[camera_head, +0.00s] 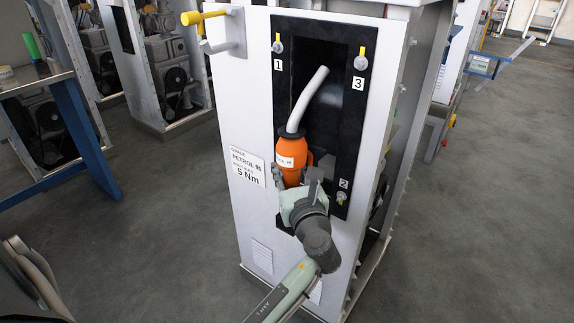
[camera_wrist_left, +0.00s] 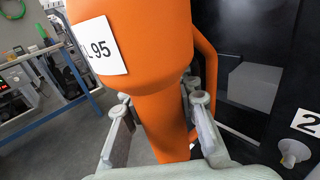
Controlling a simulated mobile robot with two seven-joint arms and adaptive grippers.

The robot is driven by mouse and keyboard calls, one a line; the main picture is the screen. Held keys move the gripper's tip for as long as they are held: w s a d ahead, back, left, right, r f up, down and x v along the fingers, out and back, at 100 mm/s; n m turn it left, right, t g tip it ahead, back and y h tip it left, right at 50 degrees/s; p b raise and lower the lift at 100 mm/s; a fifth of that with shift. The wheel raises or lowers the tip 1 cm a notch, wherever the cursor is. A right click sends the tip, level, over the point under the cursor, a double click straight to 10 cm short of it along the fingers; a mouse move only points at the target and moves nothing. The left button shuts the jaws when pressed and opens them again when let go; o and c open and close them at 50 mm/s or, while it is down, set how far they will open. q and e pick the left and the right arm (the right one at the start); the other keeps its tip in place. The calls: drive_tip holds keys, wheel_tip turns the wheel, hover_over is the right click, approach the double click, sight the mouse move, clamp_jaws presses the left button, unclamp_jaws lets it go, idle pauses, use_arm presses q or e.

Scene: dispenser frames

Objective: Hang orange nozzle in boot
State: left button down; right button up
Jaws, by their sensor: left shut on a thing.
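The orange nozzle (camera_head: 291,157) is upright in front of the black-framed opening (camera_head: 360,110) in the white dispenser cabinet, its pale spout (camera_head: 308,98) pointing up and leaning right. In the head view, the spout overlaps the dark recess; I cannot tell how far it is inside. My left gripper (camera_head: 294,184) is shut on the nozzle's lower grip. In the left wrist view, the orange nozzle (camera_wrist_left: 160,120) stands between the two fingers, with its trigger guard on the right and a white label reading 95. The nozzle's lower end is hidden by the gripper. My right gripper is not in view.
Fasteners numbered 1 (camera_head: 278,43), 3 (camera_head: 361,58) and 2 (camera_head: 341,197) stick out from the black frame. A yellow-handled tool (camera_head: 202,16) sits on a bracket at the cabinet's upper left. A blue-legged table (camera_head: 85,135) stands left. The grey floor between is clear.

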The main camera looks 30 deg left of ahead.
use_arm(q)
drive_tip(key=shift+f+b, duration=0.65)
drive_tip(key=shift+f, duration=0.75)
drive_tip(key=c, duration=1.1)
unclamp_jaws()
drive_tip(key=v, duration=0.7)
drive_tip(key=shift+s+d, duration=0.2)
drive_tip(key=shift+s, duration=0.05)
